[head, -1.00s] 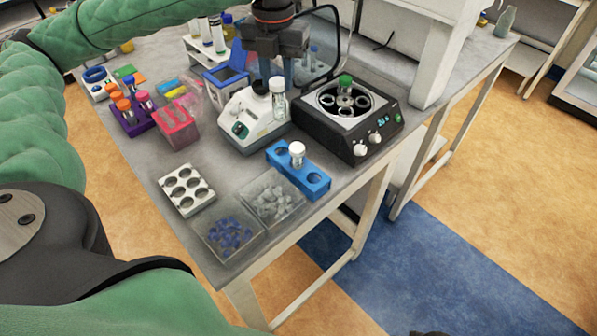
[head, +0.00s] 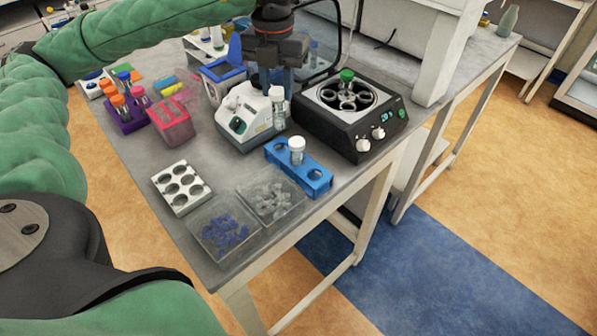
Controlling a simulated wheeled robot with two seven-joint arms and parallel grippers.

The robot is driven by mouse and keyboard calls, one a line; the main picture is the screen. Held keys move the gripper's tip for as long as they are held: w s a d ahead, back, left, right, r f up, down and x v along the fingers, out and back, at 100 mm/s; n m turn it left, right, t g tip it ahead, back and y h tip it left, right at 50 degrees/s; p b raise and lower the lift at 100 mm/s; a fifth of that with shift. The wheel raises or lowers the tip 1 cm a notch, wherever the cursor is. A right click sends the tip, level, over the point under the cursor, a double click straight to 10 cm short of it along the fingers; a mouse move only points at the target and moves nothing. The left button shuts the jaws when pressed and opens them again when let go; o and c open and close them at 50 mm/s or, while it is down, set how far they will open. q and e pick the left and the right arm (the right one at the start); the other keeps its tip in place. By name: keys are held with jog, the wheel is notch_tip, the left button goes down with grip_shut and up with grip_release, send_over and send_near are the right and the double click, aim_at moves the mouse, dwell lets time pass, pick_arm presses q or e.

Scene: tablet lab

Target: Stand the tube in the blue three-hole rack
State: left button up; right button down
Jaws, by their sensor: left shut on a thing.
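My left gripper (head: 277,82) points down above the bench beside the white mixer (head: 246,114). It is shut on a clear tube with a white cap (head: 278,108), which hangs upright between the mixer and the blue rack. The blue three-hole rack (head: 318,183) stands near the bench's front edge, below and right of the held tube. A second white-capped tube (head: 297,152) stands in the rack's middle hole. The two end holes look empty. My right gripper is not in view.
A black centrifuge (head: 340,130) with a green-capped tube (head: 346,76) stands right of the mixer. A white six-hole rack (head: 181,188) and clear trays of blue caps (head: 222,235) and pale caps (head: 270,197) lie left of the rack.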

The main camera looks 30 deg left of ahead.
aim_at(279, 122)
pick_arm(q)
notch_tip(279, 122, down, 4)
jog(key=b, duration=0.4)
jog(key=shift+f, duration=0.1)
jog(key=shift+c, duration=0.2)
jog(key=shift+f+b, duration=0.3)
jog(key=shift+b, duration=0.1)
jog(key=shift+f+b, duration=0.2)
jog(key=shift+b, duration=0.1)
jog(key=shift+f+b, duration=2.15)
jog(key=shift+b, duration=0.05)
dwell(1.1)
jog(key=o, duration=0.9)
jog(key=shift+r, duration=0.1)
